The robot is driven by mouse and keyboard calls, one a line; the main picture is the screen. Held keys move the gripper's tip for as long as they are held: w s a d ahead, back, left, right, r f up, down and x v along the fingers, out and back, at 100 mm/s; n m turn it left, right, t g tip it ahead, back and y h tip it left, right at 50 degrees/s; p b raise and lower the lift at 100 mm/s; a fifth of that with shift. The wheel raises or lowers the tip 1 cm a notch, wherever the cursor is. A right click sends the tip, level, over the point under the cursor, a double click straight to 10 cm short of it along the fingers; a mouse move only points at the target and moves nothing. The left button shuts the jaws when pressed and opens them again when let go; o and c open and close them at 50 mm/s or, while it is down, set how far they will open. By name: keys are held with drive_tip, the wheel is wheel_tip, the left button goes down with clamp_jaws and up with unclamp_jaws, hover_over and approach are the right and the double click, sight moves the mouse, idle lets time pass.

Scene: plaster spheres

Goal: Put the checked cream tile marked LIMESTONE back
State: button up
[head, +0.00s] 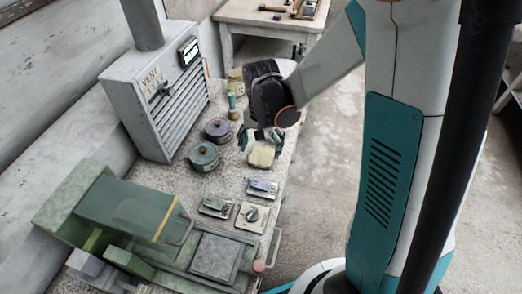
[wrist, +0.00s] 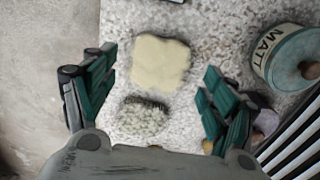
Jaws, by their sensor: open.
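A cream, roughly square piece (head: 262,155) lies flat on the speckled bench top below my gripper (head: 261,138). In the wrist view the cream piece (wrist: 160,63) has wavy edges and looks plain; I see no checks or LIMESTONE lettering on it. My gripper (wrist: 158,72) is open and empty, its teal fingers spread wide on either side of the cream piece, apart from it. A rough, pale grey lump (wrist: 142,117) sits between the fingers, nearer the palm. No other tile can be made out for sure.
A pot marked MATT (wrist: 285,55) stands right of the fingers. On the bench are a green-lidded pot (head: 203,155), a purple-lidded pot (head: 218,130), a grey VENT box (head: 160,95), small switch boxes (head: 262,187) and a green machine (head: 125,210). Floor lies beyond the bench edge.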

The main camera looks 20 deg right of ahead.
sight(261, 159)
drive_tip(key=s+r+n+t+p, duration=0.1)
drive_tip(key=s+r+n+t, duration=0.15)
drive_tip(key=r, duration=0.55)
drive_tip(key=s+r+n+t+p, duration=0.1)
drive_tip(key=s+r, duration=0.2)
drive_tip(key=r, duration=0.5)
drive_tip(key=s+r+n+t, duration=0.3)
drive_tip(key=s+r, duration=0.1)
drive_tip(key=s, duration=0.4)
drive_tip(key=shift+s+d+r+n+t, duration=0.25)
drive_tip(key=shift+d+r+n+t, duration=0.05)
drive_tip(key=shift+d+n+t, duration=0.05)
idle(0.3)
